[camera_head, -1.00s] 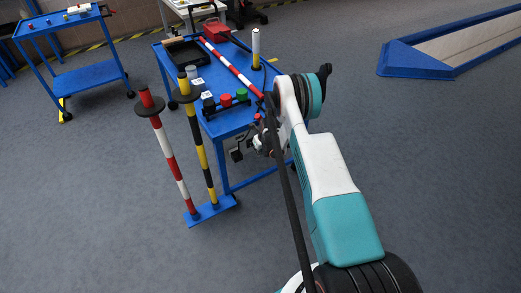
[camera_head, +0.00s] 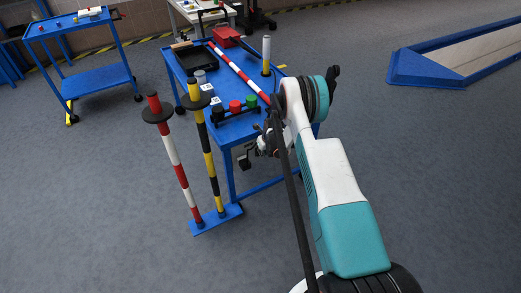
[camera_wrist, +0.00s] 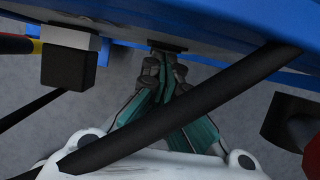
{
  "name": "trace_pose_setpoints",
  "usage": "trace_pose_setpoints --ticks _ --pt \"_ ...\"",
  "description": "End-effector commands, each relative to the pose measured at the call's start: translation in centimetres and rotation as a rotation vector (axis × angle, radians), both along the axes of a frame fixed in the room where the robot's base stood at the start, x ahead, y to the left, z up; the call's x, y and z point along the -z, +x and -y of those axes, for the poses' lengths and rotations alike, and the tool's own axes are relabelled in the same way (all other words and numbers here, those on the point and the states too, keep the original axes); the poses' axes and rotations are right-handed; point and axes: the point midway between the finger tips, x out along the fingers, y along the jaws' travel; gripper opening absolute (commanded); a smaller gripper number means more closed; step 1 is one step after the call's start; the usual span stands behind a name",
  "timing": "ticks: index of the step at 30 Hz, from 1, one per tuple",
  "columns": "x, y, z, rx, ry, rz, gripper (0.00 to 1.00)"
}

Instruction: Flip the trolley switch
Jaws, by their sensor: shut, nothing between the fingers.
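The blue trolley (camera_head: 222,125) stands at the middle, with my arm reaching to its right front side. My gripper (camera_wrist: 166,58) is shut and empty in the wrist view, its fingertips just below the blue trolley edge (camera_wrist: 225,18). A small dark part (camera_wrist: 168,45) under that edge is right at the fingertips; I cannot tell whether they touch. A grey and black block (camera_wrist: 68,65) hangs under the edge to the left. I cannot tell which part is the switch. In the head view my arm mostly hides the gripper.
A stand with a red-white pole (camera_head: 177,165) and a yellow-black pole (camera_head: 207,155) is left of my arm. Red and green knobs (camera_head: 235,107) sit on the trolley. A second blue trolley (camera_head: 95,80) stands back left.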

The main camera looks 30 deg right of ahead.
Motion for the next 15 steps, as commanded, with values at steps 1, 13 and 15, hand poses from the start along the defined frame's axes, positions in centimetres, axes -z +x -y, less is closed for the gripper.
trace_pose_setpoints --ticks 1,13,15 --pt "0.08 0.16 0.01 0.000 0.000 0.001 0.00" --pt "-0.56 0.27 0.01 -0.001 -0.001 0.002 0.00" --pt "-0.89 0.26 0.01 -0.001 -0.001 0.002 0.00"
